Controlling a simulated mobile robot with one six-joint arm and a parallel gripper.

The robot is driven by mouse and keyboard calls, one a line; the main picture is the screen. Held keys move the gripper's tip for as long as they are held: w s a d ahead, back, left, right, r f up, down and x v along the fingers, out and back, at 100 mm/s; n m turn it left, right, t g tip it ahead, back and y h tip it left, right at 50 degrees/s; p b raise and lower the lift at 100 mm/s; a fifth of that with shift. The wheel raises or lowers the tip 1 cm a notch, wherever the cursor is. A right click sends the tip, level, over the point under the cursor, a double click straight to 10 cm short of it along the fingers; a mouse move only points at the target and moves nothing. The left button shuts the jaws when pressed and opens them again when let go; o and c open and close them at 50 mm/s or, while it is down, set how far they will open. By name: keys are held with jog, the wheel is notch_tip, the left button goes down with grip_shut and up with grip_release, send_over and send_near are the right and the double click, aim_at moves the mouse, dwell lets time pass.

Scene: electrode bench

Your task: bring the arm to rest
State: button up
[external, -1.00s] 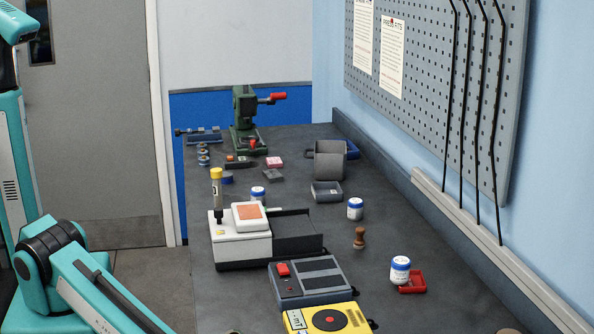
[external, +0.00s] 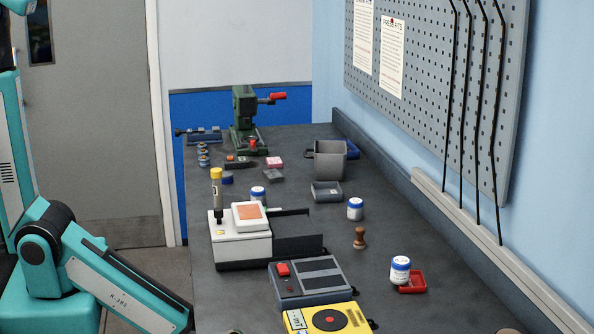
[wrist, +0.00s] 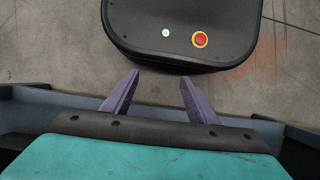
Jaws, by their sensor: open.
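My gripper (wrist: 158,92) shows in the wrist view with its two purple fingers spread apart and nothing between them. It hangs over the bare floor, close to the dark rounded edge of my own base. In the external view my teal arm is at the lower left, beside the bench's left edge, and the gripper itself is out of the picture.
The dark bench (external: 420,315) holds a white-and-black device (external: 240,246), a grey unit with a red button (external: 312,280), a yellow device (external: 322,320), a grey mug (external: 329,160), a green press (external: 244,115) and several white jars. A grey door (external: 100,130) stands behind.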

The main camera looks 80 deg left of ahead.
jog(key=s+a+r+g, duration=0.1)
jog(key=s+a, duration=0.3)
jog(key=a, duration=0.1)
jog(key=shift+s+a+p, duration=0.25)
jog(key=shift+s+p, duration=0.1)
jog(key=shift+p, duration=0.1)
jog(key=shift+o, duration=0.5)
dwell(0.9)
